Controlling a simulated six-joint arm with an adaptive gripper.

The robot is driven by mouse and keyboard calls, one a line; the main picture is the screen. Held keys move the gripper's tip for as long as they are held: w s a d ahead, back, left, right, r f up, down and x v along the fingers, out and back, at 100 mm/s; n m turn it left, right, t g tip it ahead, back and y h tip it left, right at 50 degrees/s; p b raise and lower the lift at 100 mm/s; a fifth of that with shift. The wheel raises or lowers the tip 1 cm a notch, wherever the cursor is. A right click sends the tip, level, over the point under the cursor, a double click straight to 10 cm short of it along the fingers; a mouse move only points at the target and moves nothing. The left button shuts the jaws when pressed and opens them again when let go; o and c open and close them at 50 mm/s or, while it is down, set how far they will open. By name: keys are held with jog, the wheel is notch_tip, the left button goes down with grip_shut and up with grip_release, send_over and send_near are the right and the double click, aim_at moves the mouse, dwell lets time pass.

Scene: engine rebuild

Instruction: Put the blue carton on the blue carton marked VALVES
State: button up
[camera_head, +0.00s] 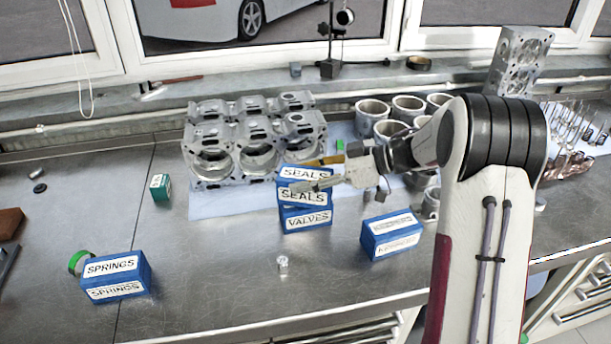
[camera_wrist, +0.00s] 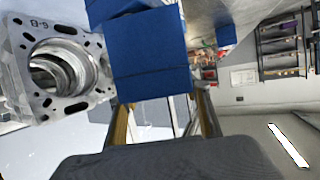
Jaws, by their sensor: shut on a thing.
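The blue carton marked SEALS (camera_head: 303,197) is in my gripper (camera_head: 325,181), whose jaws are shut on it. It is directly above the blue carton marked VALVES (camera_head: 306,218) on the bench, roughly lined up with it. The top of the VALVES carton is hidden, and I cannot tell whether the two touch or a small gap is left. In the wrist view the held carton shows as a plain blue face (camera_wrist: 152,60) at the ends of the two fingers, with more blue beyond it.
A grey engine block (camera_head: 228,148) stands close behind the cartons. Another blue carton (camera_head: 391,236) is at their right, and a SPRINGS carton (camera_head: 115,277) at the front left. A small green box (camera_head: 160,187) and a small metal part (camera_head: 282,263) stand on the bench (camera_head: 215,280).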

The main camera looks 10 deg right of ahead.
jog(key=shift+f, duration=0.15)
jog(key=o, duration=1.2)
jog(key=shift+f, duration=0.1)
jog(key=shift+c, duration=0.2)
jog(key=shift+d+r, duration=0.1)
jog(key=shift+r, duration=0.1)
jog(key=v, duration=1.2)
jog(key=shift+s+f, duration=0.1)
